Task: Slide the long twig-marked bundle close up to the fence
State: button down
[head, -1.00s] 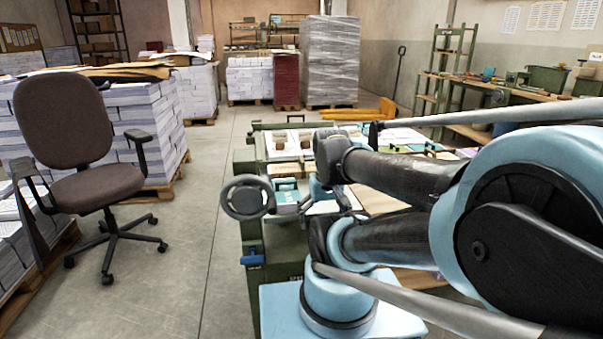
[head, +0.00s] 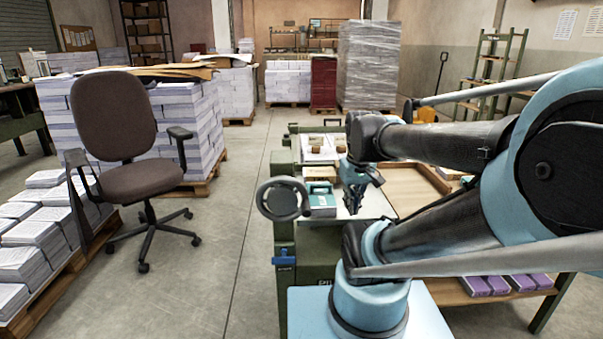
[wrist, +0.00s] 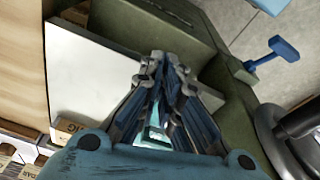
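My gripper (head: 354,208) points down over the pale bed (head: 378,207) of the green machine in the head view. In the wrist view its blue-grey fingers (wrist: 164,62) are drawn together at the tips, with no bundle visible between them. A teal box (head: 318,199) and a brown block (head: 320,173) sit left of the gripper in the head view. Small pale bundles (head: 322,147) lie farther back. The wrist view shows a labelled block (wrist: 70,127) at the bed's edge. I cannot make out the twig mark or tell which part is the fence.
A handwheel (head: 283,199) and a blue lever (head: 284,261) stick out at the machine's left side. A wooden tray (head: 412,190) lies to the right. An office chair (head: 140,180) stands on the left, with clear floor between it and the machine.

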jog(key=w+a+r+n+g, duration=0.1)
jog(key=w+a+r+n, duration=0.3)
jog(key=w, duration=0.5)
jog(key=w+a+r+n, duration=0.4)
jog(key=w, duration=0.5)
jog(key=w+a+f+n+g, duration=0.1)
jog(key=w+a+f+n, duration=0.1)
jog(key=w+a+n, duration=0.8)
jog(key=shift+w+d+f+m, duration=0.45)
jog(key=shift+w+f, duration=0.4)
jog(key=shift+f, duration=0.85)
jog(key=shift+w+d+f+m, duration=0.45)
jog(key=shift+w+f, duration=0.35)
jog(key=shift+f, duration=0.85)
jog(key=shift+w+d+f+m, duration=0.45)
jog(key=shift+w+f, duration=0.4)
jog(key=shift+f, duration=0.85)
